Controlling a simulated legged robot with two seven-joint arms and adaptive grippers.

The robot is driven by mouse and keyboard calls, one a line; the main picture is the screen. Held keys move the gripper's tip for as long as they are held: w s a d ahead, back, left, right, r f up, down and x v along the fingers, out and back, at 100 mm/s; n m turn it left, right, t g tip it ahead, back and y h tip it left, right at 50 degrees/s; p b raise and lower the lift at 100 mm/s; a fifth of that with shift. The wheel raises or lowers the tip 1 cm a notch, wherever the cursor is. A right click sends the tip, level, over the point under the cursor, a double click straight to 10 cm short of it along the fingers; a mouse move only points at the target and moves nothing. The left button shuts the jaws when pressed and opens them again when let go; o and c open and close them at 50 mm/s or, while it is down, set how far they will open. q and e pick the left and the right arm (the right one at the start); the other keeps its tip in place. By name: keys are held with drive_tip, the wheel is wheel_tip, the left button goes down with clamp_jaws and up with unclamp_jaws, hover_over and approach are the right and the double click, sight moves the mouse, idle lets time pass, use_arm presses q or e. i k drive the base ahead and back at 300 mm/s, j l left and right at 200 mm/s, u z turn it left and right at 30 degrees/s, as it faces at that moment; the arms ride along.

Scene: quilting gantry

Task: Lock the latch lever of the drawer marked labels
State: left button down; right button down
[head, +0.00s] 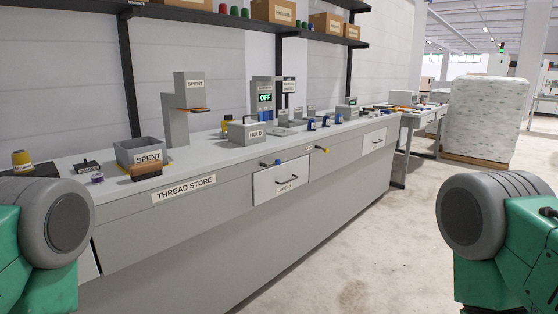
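The drawer marked labels (264,187) is a pale front panel in the grey counter, near the middle of the head view. It has a dark bar handle (287,182) and a small label below it. A small lever with a blue end (277,162) sits at the drawer's top edge and looks roughly level; its exact latch position is too small to tell. The drawer front looks shut or nearly so. Neither gripper is in view; only green and grey parts of my arms show at the lower left and lower right, well apart from the drawer.
The long counter (170,220) marked thread store runs away to the right. The floor (370,250) on the right is clear.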

sight(277, 162)
drive_tip(key=i+u, duration=0.15)
drive_tip(key=u, duration=0.3)
drive_tip(key=i+l+u, duration=0.15)
drive_tip(key=u, duration=0.25)
drive_tip(key=i+l+u, duration=0.1)
drive_tip(key=i+l, duration=0.3)
drive_tip(key=l, duration=0.2)
drive_tip(key=i+l+u, duration=0.25)
drive_tip(key=i+l, duration=0.15)
drive_tip(key=l, duration=0.25)
drive_tip(key=i+l, duration=0.2)
drive_tip(key=l, duration=0.15)
drive_tip(key=i+l+u, duration=0.15)
drive_tip(key=l, duration=0.2)
